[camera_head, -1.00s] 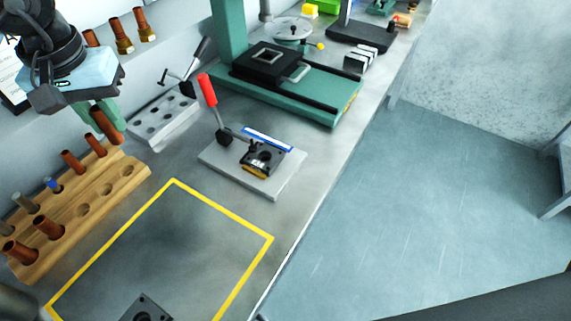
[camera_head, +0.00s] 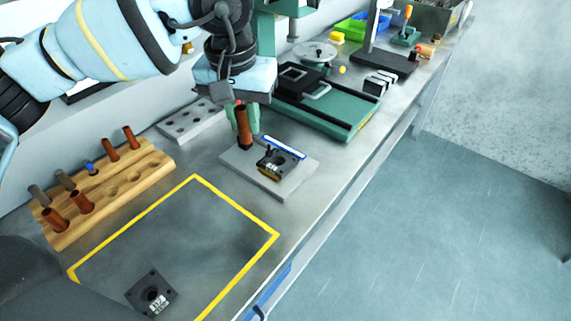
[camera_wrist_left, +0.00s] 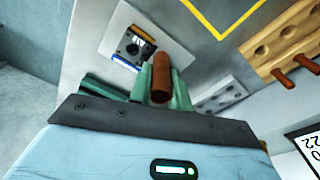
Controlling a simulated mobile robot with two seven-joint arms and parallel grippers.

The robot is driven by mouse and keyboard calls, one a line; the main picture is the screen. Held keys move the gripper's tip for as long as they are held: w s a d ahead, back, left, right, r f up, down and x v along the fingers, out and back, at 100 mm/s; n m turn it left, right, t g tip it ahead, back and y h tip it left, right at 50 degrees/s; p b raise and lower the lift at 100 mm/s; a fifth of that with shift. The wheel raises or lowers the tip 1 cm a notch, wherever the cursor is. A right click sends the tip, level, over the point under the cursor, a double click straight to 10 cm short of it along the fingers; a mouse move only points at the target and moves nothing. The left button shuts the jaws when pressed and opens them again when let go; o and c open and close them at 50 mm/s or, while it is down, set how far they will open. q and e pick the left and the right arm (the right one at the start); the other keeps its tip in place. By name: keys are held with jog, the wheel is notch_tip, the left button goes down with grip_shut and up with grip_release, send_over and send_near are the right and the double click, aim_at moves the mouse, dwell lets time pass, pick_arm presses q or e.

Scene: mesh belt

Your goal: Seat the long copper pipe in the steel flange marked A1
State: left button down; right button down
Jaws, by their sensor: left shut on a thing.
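My left gripper (camera_head: 243,113) is shut on a copper pipe (camera_head: 243,131), held roughly upright with its lower end down. The pipe also shows between the green fingers in the left wrist view (camera_wrist_left: 161,80). It is beside a dark square flange (camera_head: 270,165) on the grey clamp plate (camera_head: 240,163), up and left of it in the head view; they look apart. That flange also shows in the left wrist view (camera_wrist_left: 131,42). Another dark flange (camera_head: 151,291) with a white mark lies inside the yellow outline. I cannot read either mark surely. My right gripper is not in view.
A wooden rack (camera_head: 152,165) holds several copper and grey pieces at the left. A grey block with holes (camera_head: 188,126) stands behind the gripper. A green machine base (camera_head: 330,117) is to the right. The outlined area is mostly clear.

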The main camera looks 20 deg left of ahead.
pick_arm(q)
jog(key=s+d+f+n+y, duration=0.1)
jog(key=s+d+f+n, duration=0.2)
jog(key=s+d+n, duration=0.6)
jog(key=shift+s+d+n, duration=0.3)
jog(key=shift+s+n, duration=0.6)
jog(key=shift+s, duration=0.3)
jog(key=shift+w, duration=0.1)
jog(key=p, duration=0.1)
send_over(276, 162)
jog(key=s+d, duration=0.1)
jog(key=shift+f, duration=0.7)
jog(key=shift+w+a, duration=0.15)
jog(key=shift+w, duration=0.1)
notch_tip(276, 162, down, 3)
jog(key=shift+f+p, duration=0.15)
jog(key=shift+p, duration=0.15)
jog(key=shift+f, duration=0.15)
